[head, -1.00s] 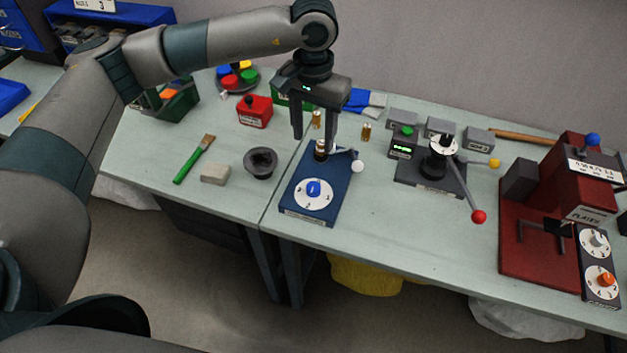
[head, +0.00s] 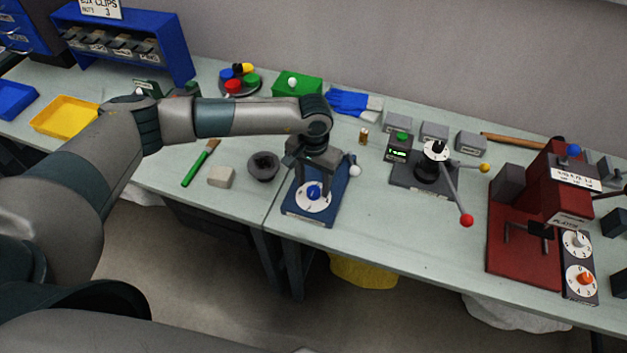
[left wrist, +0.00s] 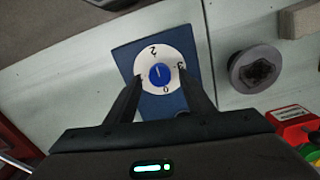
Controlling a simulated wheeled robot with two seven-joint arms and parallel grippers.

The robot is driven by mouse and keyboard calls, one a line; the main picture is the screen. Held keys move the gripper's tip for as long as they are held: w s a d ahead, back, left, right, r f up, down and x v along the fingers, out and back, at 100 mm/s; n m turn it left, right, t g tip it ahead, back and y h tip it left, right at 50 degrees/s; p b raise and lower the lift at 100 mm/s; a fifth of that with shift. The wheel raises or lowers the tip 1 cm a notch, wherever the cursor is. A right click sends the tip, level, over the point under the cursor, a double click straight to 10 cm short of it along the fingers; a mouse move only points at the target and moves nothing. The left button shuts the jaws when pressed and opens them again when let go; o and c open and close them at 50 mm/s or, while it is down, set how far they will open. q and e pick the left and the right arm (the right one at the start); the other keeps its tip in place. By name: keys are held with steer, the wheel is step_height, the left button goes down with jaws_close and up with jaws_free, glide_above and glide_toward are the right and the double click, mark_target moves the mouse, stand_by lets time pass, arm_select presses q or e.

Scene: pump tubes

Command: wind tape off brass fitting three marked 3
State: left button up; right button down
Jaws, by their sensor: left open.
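The blue fixture (head: 301,213) stands near the table's front edge. It carries a white dial with numerals around a blue knob (left wrist: 160,75); the dial also shows in the head view. My left gripper (head: 313,188) is open and points down over the dial. In the left wrist view its fingers (left wrist: 160,82) stand on either side of the knob; I cannot tell whether they touch it. A small brass fitting (head: 364,136) stands on the table behind and to the right. Its marking is too small to read. My arm hides the back of the fixture. My right gripper is out of view.
A dark round cup (head: 263,166), a pale block (head: 221,177) and a green-handled brush (head: 195,170) lie left of the fixture. A grey lever device (head: 433,172) and a red press (head: 530,262) stand to the right. The table front between fixture and press is clear.

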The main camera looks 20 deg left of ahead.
arm_select(q)
steer(key=shift+f, duration=0.95)
steer(key=c, duration=1)
steer(key=shift+c, duration=0.2)
